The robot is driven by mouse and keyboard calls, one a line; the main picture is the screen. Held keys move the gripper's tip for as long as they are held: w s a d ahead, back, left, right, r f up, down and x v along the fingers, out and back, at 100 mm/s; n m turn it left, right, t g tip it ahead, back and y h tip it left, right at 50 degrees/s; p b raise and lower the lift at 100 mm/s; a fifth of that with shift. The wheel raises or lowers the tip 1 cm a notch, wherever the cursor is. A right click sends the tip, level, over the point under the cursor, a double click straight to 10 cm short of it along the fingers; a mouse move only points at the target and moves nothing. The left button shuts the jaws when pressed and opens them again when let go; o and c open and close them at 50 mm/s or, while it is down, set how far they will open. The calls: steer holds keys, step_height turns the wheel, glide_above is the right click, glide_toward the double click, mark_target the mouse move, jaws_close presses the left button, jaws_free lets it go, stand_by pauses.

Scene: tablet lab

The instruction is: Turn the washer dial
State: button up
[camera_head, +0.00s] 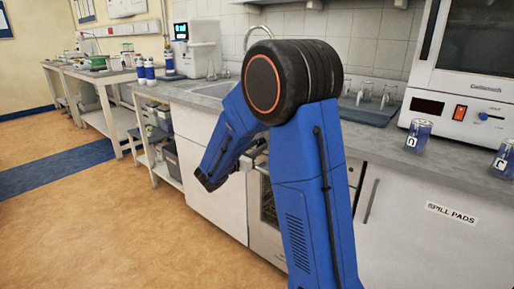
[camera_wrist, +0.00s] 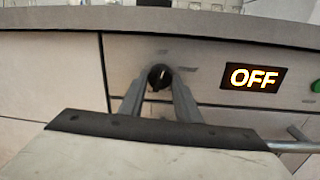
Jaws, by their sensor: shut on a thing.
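The washer dial (camera_wrist: 159,77) is a round black knob on the washer's pale front panel, just under the counter edge. In the wrist view my gripper (camera_wrist: 158,86) has its two grey fingers on either side of the dial, shut on it. The panel display (camera_wrist: 253,77) to the right of the dial reads OFF in lit letters. A green button (camera_wrist: 316,86) shows at the right edge. In the head view my blue arm hides the dial, the fingertips and most of the washer; part of the washer front (camera_head: 267,215) shows behind the arm.
A grey counter (camera_head: 440,150) runs above the washer, with a sink (camera_head: 215,90) and glassware on it. Two blue beakers (camera_head: 417,135) stand at the right near a white oven. A bar handle (camera_wrist: 295,140) sticks out below the display. The floor at left is clear.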

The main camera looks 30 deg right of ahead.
steer(key=m, duration=0.7)
steer(key=shift+w+f+m+h, duration=0.1)
steer(key=shift+m+h, duration=0.2)
steer(key=m+g, duration=0.1)
steer(key=m, duration=0.6)
steer(key=shift+w+a, duration=0.1)
steer(key=m, duration=0.5)
steer(key=shift+m+g+h, duration=0.3)
steer(key=shift+m, duration=0.1)
steer(key=m, duration=0.5)
steer(key=shift+m, duration=0.4)
steer(key=o, duration=1.1)
steer(key=shift+r, duration=0.2)
steer(key=shift+c, duration=0.2)
steer(key=r+v, duration=0.1)
steer(key=v, duration=1.6)
steer(key=shift+a+f, duration=0.3)
steer(key=shift+f, duration=0.05)
